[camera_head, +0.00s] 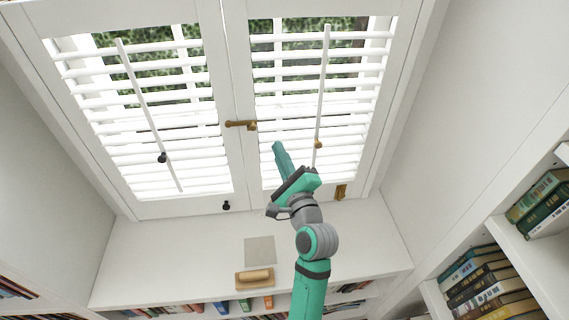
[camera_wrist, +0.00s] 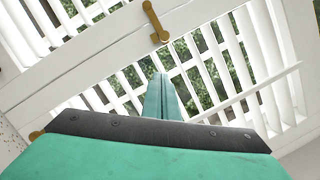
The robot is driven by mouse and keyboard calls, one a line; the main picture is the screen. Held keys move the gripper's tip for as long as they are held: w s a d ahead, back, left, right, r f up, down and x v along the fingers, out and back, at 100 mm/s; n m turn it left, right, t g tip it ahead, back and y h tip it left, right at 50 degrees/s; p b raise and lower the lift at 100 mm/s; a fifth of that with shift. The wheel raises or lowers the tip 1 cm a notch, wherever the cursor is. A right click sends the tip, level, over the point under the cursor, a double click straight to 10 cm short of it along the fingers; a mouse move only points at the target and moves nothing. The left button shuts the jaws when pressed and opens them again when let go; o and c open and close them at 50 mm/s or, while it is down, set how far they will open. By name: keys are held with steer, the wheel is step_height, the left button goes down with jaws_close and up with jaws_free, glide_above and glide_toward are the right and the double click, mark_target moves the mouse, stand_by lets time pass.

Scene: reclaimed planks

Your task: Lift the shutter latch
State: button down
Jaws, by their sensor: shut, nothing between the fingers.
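The shutter latch (camera_head: 241,124) is a brass bar across the seam between the two white shutter panels, lying about level in the head view. In the wrist view the brass latch (camera_wrist: 155,22) shows at the top middle, above my fingertips. My gripper (camera_head: 277,146) is green, with its fingers together and empty. It is below and to the right of the latch in the head view, in front of the right panel (camera_head: 268,191). In the wrist view my gripper's fingertips (camera_wrist: 161,76) point towards the slats, apart from the latch in the picture.
White tilt rods cross both panels; the right one (camera_head: 323,90) has a brass knob (camera_head: 318,144) near my gripper. A black knob (camera_head: 162,158) is on the left. A wooden block (camera_head: 254,278) and a grey square (camera_head: 260,250) are on the sill. Bookshelves (camera_head: 529,236) stand at right.

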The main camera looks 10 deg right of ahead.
mark_target(241, 126)
steer(key=shift+w+a+r, duration=0.45)
steer(key=shift+a, duration=0.2)
steer(key=shift+w+a+r, duration=0.45)
steer(key=shift+a, duration=0.2)
steer(key=shift+w+a+r, duration=0.45)
steer(key=shift+a, duration=0.2)
steer(key=shift+w, duration=0.1)
steer(key=shift+d+r+n, duration=0.15)
steer(key=shift+r+n, duration=0.1)
steer(key=shift+n, duration=0.05)
